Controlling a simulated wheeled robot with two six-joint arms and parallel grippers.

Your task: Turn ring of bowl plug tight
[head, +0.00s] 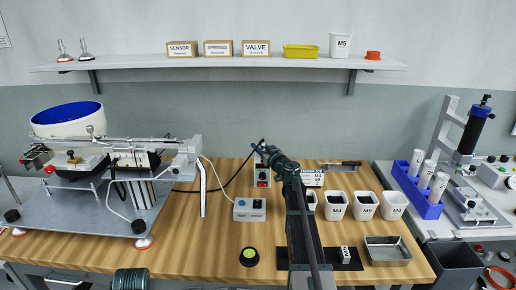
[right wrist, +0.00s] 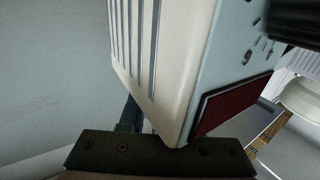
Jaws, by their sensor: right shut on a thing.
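The white feeder bowl (head: 68,128) with a blue inside stands at the left on its feeder plate. A black cable (head: 237,173) runs from the feeder side to a light control box (head: 262,180) with a red switch. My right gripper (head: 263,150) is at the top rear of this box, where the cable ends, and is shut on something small. The plug and its ring are too small or hidden to make out. In the right wrist view the control box (right wrist: 165,55), with vent slots and a dark red panel, stands close and hides the fingertips.
A smaller grey box (head: 249,210) stands in front. Several white bins (head: 336,207) and a metal tray (head: 387,251) are to the right of my right arm. A round black and green item (head: 249,256) lies near the front edge. The wood to its left is mostly clear.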

